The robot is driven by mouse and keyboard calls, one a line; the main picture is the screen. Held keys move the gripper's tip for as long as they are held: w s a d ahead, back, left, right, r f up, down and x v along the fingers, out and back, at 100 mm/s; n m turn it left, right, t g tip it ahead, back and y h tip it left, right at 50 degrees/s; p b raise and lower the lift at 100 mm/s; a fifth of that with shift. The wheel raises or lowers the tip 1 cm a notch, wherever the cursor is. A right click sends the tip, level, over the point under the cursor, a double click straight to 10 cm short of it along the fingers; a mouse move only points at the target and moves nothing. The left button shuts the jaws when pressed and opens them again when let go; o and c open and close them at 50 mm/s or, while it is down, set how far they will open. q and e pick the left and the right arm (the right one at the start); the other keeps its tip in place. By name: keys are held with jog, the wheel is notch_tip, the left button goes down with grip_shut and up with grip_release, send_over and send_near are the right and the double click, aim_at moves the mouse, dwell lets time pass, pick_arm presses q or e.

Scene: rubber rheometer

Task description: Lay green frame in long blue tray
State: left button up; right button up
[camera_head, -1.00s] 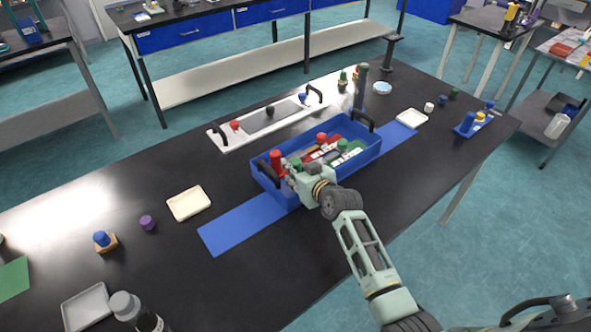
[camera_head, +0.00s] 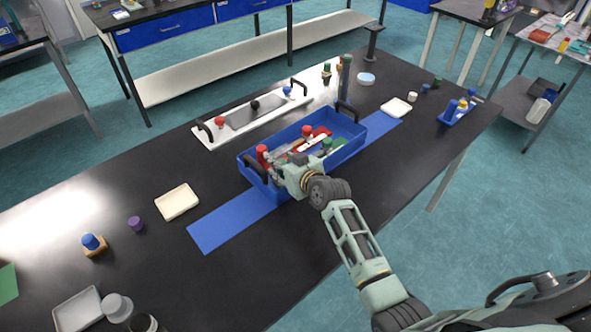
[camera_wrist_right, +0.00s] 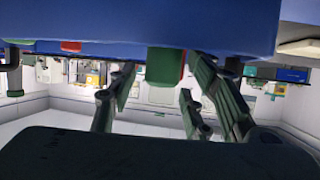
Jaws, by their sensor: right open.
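The long blue tray (camera_head: 357,152) stands on the black bench with a black handle at each end. It holds several red, green and pale pieces. A green piece with a knob (camera_head: 327,144) lies in its middle; I cannot tell whether this is the green frame. My right gripper (camera_head: 281,165) is over the tray's near left part, close to a red knobbed piece (camera_head: 262,153). In the right wrist view the gripper (camera_wrist_right: 160,88) is open, with a green block (camera_wrist_right: 164,66) beyond the fingers against the blue tray wall (camera_wrist_right: 220,30). My left gripper is out of view.
A blue mat (camera_head: 228,226) lies under the tray. A white handled tray (camera_head: 215,138) with knobbed pieces stands behind it. Cream dishes (camera_head: 177,202) (camera_head: 395,107), a purple knob (camera_head: 135,223) and a green sheet (camera_head: 8,284) lie around. The bench's front right is clear.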

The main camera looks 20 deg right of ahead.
jog(key=v, duration=1.1)
jog(key=shift+s, duration=0.35)
